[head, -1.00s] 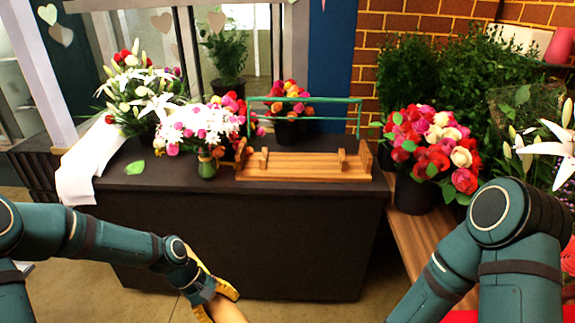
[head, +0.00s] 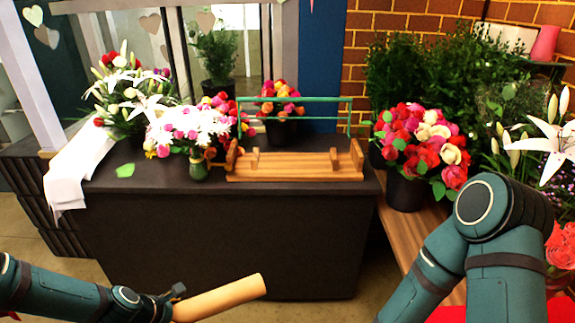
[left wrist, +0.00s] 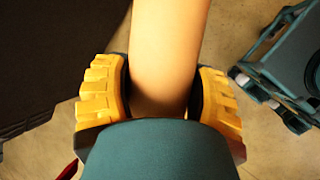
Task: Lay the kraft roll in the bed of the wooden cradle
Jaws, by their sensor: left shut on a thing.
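The kraft roll (head: 222,298) is a plain tan cylinder in front of the counter, low in the head view, tilted with its right end higher. My left gripper (left wrist: 160,95) is shut on the kraft roll, with a ridged yellow finger on either side of it in the left wrist view. In the head view the fingers are mostly hidden at the roll's left end. The wooden cradle (head: 290,174) sits on the counter top, slatted, with small upright posts, and its bed looks empty. My right gripper is out of view; only its arm shows at right.
The dark counter (head: 230,235) stands between the roll and the cradle. A green rail frame (head: 300,99) rises over the cradle's back. A small green vase (head: 198,170) with flowers stands left of the cradle. A rose bucket (head: 407,190) stands to its right.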

